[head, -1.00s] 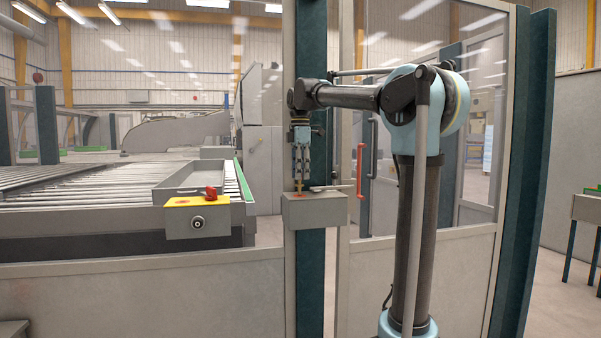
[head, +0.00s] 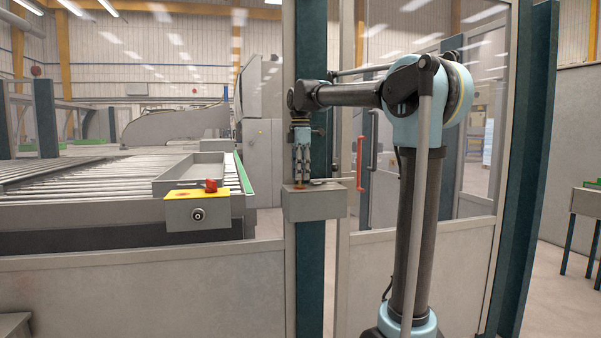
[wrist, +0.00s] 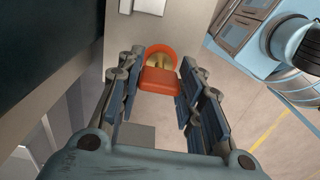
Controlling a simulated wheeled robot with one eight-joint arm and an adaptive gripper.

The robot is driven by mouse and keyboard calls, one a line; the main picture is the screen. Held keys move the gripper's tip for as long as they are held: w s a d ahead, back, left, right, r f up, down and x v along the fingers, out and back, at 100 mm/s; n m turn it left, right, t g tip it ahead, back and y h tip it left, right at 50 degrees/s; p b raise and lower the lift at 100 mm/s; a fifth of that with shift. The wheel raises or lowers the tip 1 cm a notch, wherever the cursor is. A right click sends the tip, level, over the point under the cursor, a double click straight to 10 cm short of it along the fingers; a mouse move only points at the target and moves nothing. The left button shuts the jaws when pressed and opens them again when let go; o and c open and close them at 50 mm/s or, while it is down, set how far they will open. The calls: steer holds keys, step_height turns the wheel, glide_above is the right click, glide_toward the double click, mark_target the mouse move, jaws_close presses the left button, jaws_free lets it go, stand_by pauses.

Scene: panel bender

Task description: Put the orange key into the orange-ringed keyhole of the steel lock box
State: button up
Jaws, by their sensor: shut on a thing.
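My gripper (head: 301,177) points straight down over the steel lock box (head: 315,205), with its fingertips close above the box top. In the wrist view my gripper (wrist: 160,75) is shut on the orange key (wrist: 158,81), whose orange head sits between the fingertips. Just beyond the head, the orange ring of the keyhole (wrist: 161,48) shows with brass-coloured metal inside it. The key lines up with the ring. How deep the key's tip is, or whether it is in the hole, I cannot tell.
The box is mounted on a dark green post (head: 311,255) beside a glazed fence door with a red handle (head: 359,165). A grey control box with a yellow plate and red knob (head: 211,186) stands left, by a roller conveyor (head: 90,172).

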steer(key=shift+f, duration=0.3)
steer(key=o, duration=1.2)
steer(key=shift+c, duration=0.2)
step_height(320, 180, up, 12)
steer(key=shift+w, duration=0.1)
